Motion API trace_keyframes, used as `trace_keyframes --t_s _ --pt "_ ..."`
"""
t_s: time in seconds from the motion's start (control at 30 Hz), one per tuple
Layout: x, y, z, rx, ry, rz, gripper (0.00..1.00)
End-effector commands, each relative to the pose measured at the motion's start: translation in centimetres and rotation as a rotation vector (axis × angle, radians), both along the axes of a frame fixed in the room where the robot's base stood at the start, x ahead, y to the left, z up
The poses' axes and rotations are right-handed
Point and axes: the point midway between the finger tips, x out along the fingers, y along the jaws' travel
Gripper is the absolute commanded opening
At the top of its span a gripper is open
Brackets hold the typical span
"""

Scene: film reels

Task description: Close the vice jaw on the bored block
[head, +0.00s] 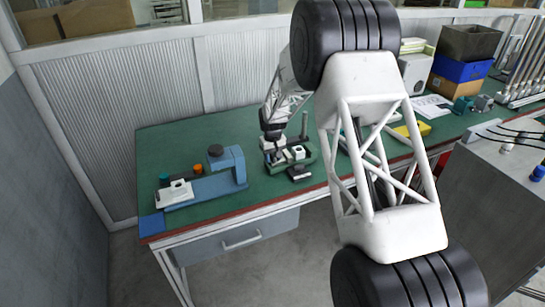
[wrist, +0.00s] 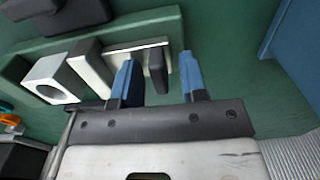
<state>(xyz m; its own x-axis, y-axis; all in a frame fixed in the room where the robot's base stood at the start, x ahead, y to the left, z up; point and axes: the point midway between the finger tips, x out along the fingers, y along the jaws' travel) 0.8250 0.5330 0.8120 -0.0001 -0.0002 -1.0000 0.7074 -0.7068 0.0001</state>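The bored block (wrist: 43,70), white with a round hole, sits in the green vice (wrist: 168,22) at the left of the wrist view. It also shows in the head view (head: 299,153). A pale jaw plate (wrist: 92,72) stands close beside the block. Right of it is another metal-topped jaw part (wrist: 135,46) with a dark upright tab (wrist: 157,72). My gripper (wrist: 158,62) is open, with blue fingertips. The tab lies between the fingers, nearer the left one, with a clear gap to the right one. I cannot tell whether the left finger touches the jaw part.
A blue fixture (head: 220,180) with a white block (head: 175,193) stands left on the green bench (head: 165,145). Blue and cardboard bins (head: 460,70) stand at the back right. Bare bench lies between fixture and vice.

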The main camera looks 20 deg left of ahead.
Motion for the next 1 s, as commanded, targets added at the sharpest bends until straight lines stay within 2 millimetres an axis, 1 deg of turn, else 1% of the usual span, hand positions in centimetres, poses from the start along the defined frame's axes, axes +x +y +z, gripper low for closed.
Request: trace_keyframes --t_s 0.23,0.27,0.5,0.8,0.87,1.0 --pt "0.0 0.0 0.0 0.0 0.0 0.0 0.39" --pt "0.0 0.0 0.0 0.0 0.0 0.0 0.36" --pt "0.0 0.0 0.0 0.0 0.0 0.0 0.0" --pt "0.1 -0.1 0.0 0.0 0.0 0.0 0.0" --pt "0.5 -0.5 0.0 0.0 0.0 -0.001 0.0" --pt "1.8 -1.9 -0.1 0.0 0.0 -0.003 0.0"
